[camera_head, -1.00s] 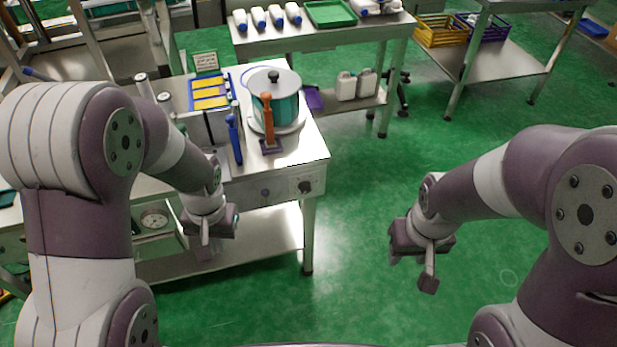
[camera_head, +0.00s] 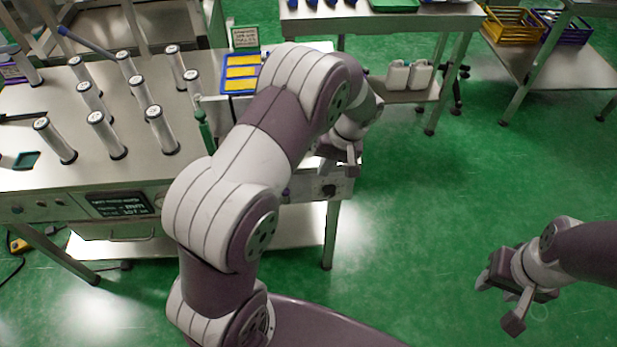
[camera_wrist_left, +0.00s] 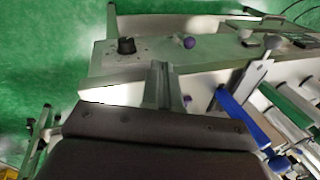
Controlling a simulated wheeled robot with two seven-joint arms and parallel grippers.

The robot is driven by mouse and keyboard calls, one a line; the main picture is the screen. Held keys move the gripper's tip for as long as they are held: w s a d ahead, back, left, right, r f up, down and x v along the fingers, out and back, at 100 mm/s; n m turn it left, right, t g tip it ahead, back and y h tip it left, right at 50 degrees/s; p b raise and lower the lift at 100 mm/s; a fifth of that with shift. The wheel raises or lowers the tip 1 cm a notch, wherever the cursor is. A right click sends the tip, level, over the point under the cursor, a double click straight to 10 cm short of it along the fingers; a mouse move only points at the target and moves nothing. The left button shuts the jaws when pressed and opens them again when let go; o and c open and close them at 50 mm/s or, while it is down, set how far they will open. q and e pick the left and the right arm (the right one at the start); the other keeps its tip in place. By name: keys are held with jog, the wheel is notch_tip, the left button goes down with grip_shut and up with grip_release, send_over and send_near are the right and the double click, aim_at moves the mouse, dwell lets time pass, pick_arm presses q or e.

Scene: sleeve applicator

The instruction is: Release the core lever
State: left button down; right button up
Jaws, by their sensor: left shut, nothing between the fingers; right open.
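The levers carry no readable names, so I cannot tell which is the core lever. A green-handled lever (camera_head: 203,125) stands upright on the steel bench, left of my left arm. In the left wrist view a blue-handled lever (camera_wrist_left: 248,118) shows right of my left gripper (camera_wrist_left: 160,80), apart from it. A green handle (camera_wrist_left: 296,104) lies beyond it. My left gripper, also in the head view (camera_head: 343,155), is shut and empty by the bench's front right corner. My left arm hides the pot and the orange lever. My right gripper (camera_head: 505,300) is open over the floor.
Several upright cylinders (camera_head: 107,135) stand on the bench's left part. A blue tray with yellow bars (camera_head: 240,72) is behind my left arm. A black knob (camera_wrist_left: 126,45) and purple button (camera_wrist_left: 189,42) are on the bench's front panel.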

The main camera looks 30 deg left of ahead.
pick_arm(q)
jog(key=a+f, duration=0.2)
jog(key=f, duration=0.1)
jog(key=s+a+f+p, duration=0.1)
jog(key=a+f, duration=0.1)
jog(key=f, duration=0.1)
jog(key=s+a+f, duration=0.1)
jog(key=a+f, duration=0.1)
jog(key=f, duration=0.1)
jog(key=shift+s+a+f, duration=0.1)
jog(key=shift+s+f, duration=0.1)
jog(key=shift+s, duration=0.05)
jog(key=shift+a+f, duration=0.1)
